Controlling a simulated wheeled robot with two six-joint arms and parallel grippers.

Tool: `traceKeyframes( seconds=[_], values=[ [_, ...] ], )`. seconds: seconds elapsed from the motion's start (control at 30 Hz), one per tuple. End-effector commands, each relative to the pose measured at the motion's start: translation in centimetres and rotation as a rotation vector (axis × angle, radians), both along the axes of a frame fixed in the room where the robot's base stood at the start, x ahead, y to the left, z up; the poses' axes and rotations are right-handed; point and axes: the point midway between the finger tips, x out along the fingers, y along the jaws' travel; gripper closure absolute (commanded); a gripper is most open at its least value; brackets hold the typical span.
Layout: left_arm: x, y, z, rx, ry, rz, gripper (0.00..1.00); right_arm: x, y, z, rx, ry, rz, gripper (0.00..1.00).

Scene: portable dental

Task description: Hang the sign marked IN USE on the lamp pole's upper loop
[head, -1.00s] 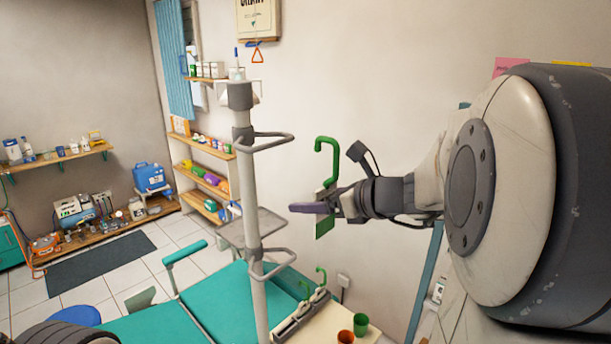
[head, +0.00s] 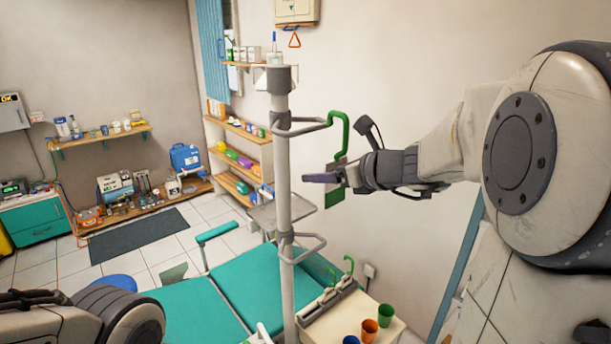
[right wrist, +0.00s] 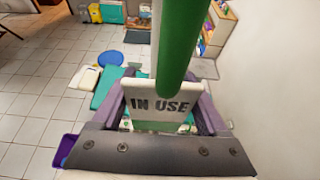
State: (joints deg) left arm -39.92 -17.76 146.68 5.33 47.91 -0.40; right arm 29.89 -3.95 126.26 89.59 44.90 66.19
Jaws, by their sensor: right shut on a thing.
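The IN USE sign (head: 335,195) has a green hook (head: 341,130) rising from its top. My right gripper (head: 333,178), with purple fingers, is shut on the sign and holds it upright just right of the lamp pole (head: 282,180). In the right wrist view the lettering on the sign's white plate (right wrist: 160,106) faces the camera, between the fingers. The pole's upper loop (head: 305,126) sticks out to the right; the hook's bent tip overlaps its end in the head view. I cannot tell whether they touch. My left gripper is out of frame.
A lower loop (head: 308,246) and a small grey tray (head: 284,208) are on the pole. Below are a teal dental chair (head: 245,290) and a side table (head: 392,334) with several coloured cups and more green hooks. The wall is behind the sign.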

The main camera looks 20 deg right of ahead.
Motion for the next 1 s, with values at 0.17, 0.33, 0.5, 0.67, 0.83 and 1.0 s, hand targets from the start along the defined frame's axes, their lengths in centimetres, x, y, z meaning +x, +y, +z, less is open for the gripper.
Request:
traceKeyframes(
  seconds=[0.17, 0.33, 0.5, 0.67, 0.83, 1.0],
  values=[
    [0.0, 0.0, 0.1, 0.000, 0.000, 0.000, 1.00, 1.4, 0.6, 0.0, 0.001, 0.000, 0.002, 0.78],
    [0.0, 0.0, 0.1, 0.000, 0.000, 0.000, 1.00, 2.7, 1.0, 0.0, 0.000, 0.001, 0.002, 0.78],
    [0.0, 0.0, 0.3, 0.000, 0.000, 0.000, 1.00, 4.0, 1.5, 0.0, 0.001, 0.000, 0.002, 0.78],
    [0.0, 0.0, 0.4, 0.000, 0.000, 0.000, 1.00, 5.2, 2.0, 0.0, 0.001, 0.001, 0.003, 0.78],
    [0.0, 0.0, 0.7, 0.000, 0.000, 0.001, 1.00, 6.4, 2.4, 0.0, 0.000, 0.001, 0.002, 0.78],
    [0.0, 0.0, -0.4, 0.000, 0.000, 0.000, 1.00, 7.1, 2.6, -1.1, 0.001, 0.001, 0.000, 0.78]
  ],
)
